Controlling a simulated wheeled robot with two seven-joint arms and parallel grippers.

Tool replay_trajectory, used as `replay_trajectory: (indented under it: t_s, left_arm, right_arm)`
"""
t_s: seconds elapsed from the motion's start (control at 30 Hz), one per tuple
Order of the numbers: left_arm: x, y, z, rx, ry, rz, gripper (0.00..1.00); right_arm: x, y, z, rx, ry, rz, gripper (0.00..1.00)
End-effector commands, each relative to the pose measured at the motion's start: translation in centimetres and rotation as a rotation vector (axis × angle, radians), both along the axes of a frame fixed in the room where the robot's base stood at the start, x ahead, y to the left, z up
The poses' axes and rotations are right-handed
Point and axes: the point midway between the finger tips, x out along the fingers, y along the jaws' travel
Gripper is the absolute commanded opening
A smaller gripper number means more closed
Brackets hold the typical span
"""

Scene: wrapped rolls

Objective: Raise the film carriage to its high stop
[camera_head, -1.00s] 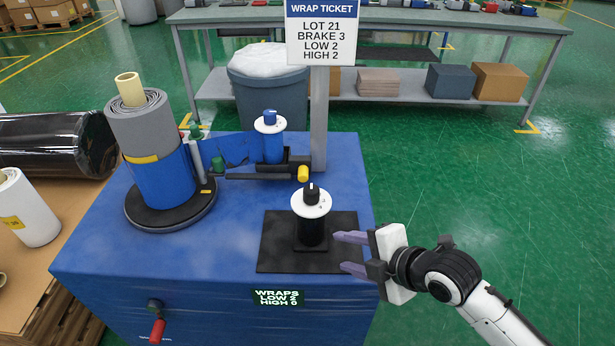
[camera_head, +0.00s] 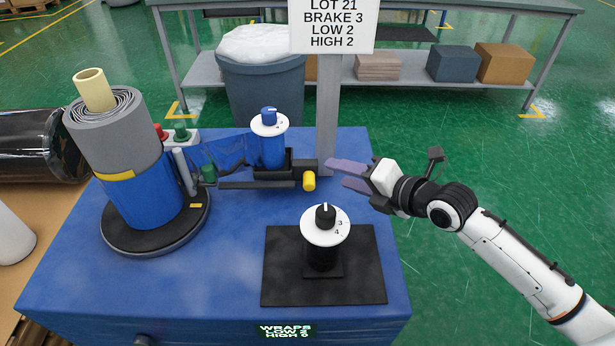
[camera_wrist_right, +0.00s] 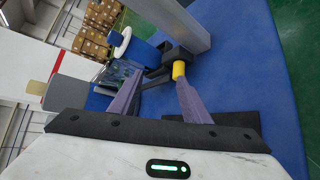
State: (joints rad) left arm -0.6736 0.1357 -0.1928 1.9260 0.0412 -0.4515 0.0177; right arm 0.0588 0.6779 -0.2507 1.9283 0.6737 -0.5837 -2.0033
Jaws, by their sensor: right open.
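The film carriage (camera_head: 271,168) is a dark block on the grey post, carrying a blue film roll (camera_head: 269,148) with a white dial and blue knob on top. A yellow handle (camera_head: 309,181) sticks out from its near right side. Blue film runs from it to the wrapped roll (camera_head: 133,165) on the black turntable (camera_head: 158,226). My right gripper (camera_head: 340,174) is open, to the right of the yellow handle and apart from it. My left gripper is out of view.
The grey post (camera_head: 328,115) bears a ticket (camera_head: 332,24) reading LOT 21, BRAKE 3, LOW 2, HIGH 2. A black knob dial (camera_head: 325,224) stands on a dark mat in front. A display (camera_head: 286,331) appears to read WRAPS LOW 2, HIGH 0. A grey bin (camera_head: 262,85) stands behind.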

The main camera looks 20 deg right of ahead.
Motion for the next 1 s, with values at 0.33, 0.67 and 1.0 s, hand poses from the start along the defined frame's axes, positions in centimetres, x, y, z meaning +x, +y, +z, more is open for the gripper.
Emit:
replay_trajectory:
  t_s: [0.33, 0.67, 1.0]
  left_arm:
    - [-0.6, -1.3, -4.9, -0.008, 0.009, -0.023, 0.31]
    - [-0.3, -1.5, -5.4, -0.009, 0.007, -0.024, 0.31]
    - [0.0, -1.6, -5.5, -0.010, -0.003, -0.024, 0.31]
  right_arm:
    - [-0.1, 0.0, -5.9, 0.000, 0.002, 0.000, 0.43]
    - [1.2, 0.5, -7.5, 0.005, 0.001, -0.003, 0.43]
    - [6.4, 2.9, -10.0, 0.005, 0.002, -0.002, 0.43]
